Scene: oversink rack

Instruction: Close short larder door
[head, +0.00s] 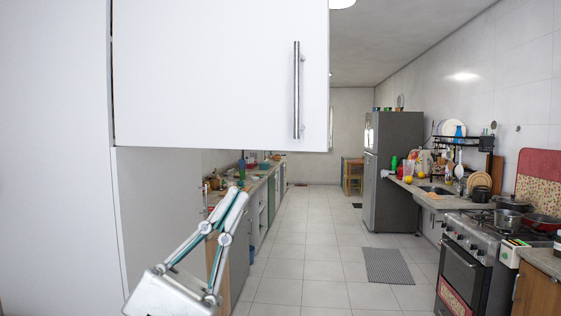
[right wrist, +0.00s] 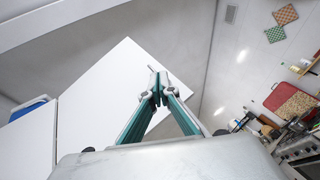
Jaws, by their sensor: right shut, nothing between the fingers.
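A white larder door (head: 210,75) fills the upper left of the head view, with a vertical metal bar handle (head: 297,90) near its right edge. It appears swung open; its left edge meets a tall white panel. My right gripper (head: 240,192) is below the door's bottom edge, pointing up, shut and empty. In the right wrist view the gripper (right wrist: 158,82) has its fingertips together, overlapping the white door panel (right wrist: 105,85) behind them. I cannot tell whether they touch the door. My left gripper is not in view.
The tall white panel (head: 55,160) stands at the left. A worktop with cupboards (head: 258,185) runs behind my right gripper. A stove (head: 465,262) and grey fridge (head: 394,170) stand at the right. The tiled floor (head: 310,235) between is clear except for a grey mat (head: 388,265).

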